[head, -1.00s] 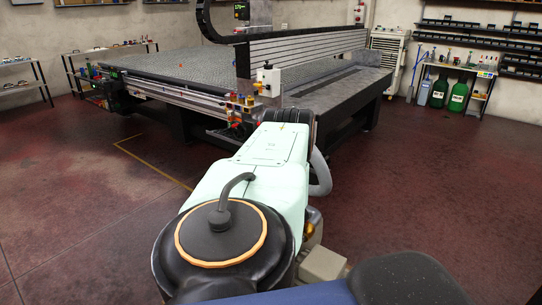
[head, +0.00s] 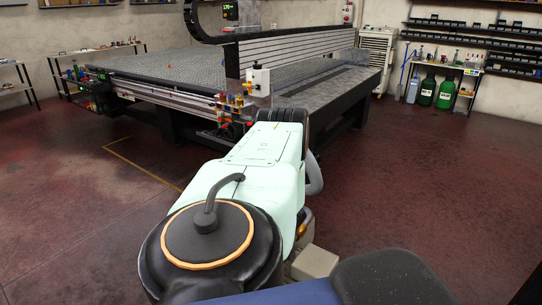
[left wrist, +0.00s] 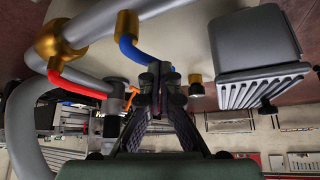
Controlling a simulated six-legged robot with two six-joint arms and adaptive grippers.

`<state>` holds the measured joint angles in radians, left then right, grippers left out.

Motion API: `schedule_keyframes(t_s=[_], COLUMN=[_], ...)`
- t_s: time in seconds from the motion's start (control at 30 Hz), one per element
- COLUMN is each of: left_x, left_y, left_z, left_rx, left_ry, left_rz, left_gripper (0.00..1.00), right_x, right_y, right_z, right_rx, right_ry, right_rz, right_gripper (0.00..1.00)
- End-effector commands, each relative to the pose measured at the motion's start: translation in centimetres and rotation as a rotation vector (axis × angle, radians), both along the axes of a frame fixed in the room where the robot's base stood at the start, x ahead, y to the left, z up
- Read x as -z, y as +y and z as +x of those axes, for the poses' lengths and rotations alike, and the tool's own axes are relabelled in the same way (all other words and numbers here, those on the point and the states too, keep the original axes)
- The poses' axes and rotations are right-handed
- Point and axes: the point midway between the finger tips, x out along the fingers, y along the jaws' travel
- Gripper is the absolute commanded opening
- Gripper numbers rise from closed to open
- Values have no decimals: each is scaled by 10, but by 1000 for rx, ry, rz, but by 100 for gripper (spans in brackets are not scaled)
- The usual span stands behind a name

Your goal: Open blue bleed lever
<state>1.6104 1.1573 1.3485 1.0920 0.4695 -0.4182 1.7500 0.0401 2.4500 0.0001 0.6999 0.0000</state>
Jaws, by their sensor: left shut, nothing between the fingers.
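In the left wrist view, a blue lever (left wrist: 134,50) curves down from a gold fitting (left wrist: 127,22) at upper centre. My left gripper (left wrist: 161,76) is shut and empty, with its dark fingertips at the lower end of the blue lever. I cannot tell whether they touch it. The fingers hide that end of the lever. A red lever (left wrist: 80,84) comes off a gold ball fitting (left wrist: 57,40) to the left. In the head view the levers and my left gripper cannot be made out; my own arm covers that area. My right gripper is not in view.
A grey ribbed box (left wrist: 255,62) is at the right in the left wrist view, and grey pipes (left wrist: 95,22) run at the left. The large grid table (head: 170,68) with its gantry (head: 285,52) stands ahead. Floor (head: 430,170) to the right is clear.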

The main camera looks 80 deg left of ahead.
Motion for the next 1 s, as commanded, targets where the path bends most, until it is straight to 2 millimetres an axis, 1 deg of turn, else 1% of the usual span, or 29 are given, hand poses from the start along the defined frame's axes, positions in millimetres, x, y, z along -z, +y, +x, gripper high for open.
schedule_keyframes(t_s=[0.23,0.5,0.8,1.0], left_x=[-12,-24,-24,-24], left_y=[-4,-17,-78,-111], left_z=[0,5,25,35], left_rx=[-9,-4,8,5], left_ry=[-4,-6,4,3], left_rz=[3,-3,-1,0], left_gripper=[0,0,0,0], right_x=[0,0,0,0], right_y=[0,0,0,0], right_z=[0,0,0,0], right_rx=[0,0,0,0], right_ry=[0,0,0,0], right_rz=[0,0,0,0], right_gripper=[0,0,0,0])
